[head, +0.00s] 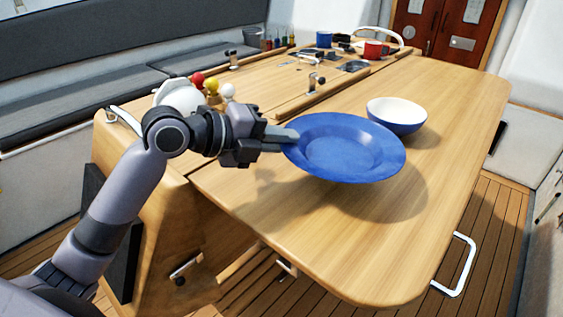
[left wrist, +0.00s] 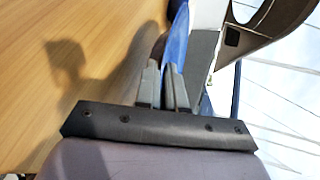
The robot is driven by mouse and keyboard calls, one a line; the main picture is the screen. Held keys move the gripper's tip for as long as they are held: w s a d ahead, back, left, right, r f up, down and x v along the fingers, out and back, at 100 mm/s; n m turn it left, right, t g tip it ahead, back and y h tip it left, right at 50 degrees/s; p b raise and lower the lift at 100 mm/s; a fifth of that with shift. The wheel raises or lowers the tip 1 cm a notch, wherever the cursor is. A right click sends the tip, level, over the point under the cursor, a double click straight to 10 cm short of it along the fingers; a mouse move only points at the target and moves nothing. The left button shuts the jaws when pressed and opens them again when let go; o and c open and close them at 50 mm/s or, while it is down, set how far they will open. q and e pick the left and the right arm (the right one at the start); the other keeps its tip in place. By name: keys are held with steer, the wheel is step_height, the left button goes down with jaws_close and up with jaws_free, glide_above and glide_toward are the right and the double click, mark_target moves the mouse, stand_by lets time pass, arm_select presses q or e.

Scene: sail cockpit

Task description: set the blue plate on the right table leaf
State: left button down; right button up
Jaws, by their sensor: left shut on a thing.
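The blue plate (head: 340,149) is held by its left rim in my left gripper (head: 284,138), which is shut on it. In the head view the plate is roughly level, tilted a little, above the right table leaf (head: 370,245). Its shadow falls on the leaf below and to its right, so it seems clear of the wood. In the left wrist view the plate (left wrist: 178,45) shows as a thin blue edge beyond the fingers (left wrist: 162,84). My right gripper is in neither view.
A blue and white bowl (head: 397,115) stands on the leaf just behind the plate. A red mug (head: 374,50) and a blue mug (head: 324,39) stand at the far end. Red, yellow and white knobs (head: 212,85) rise behind my left wrist. The leaf's front part is bare.

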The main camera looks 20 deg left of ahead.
mark_target(281, 177)
arm_select(q)
steer(key=shift+f, duration=2.4)
steer(key=c, duration=1.5)
jaws_free()
steer(key=b+v, duration=0.2)
steer(key=v, duration=0.9)
steer(key=shift+s+a+r, duration=0.15)
steer(key=shift+s+a, duration=0.1)
steer(key=shift+s, duration=0.1)
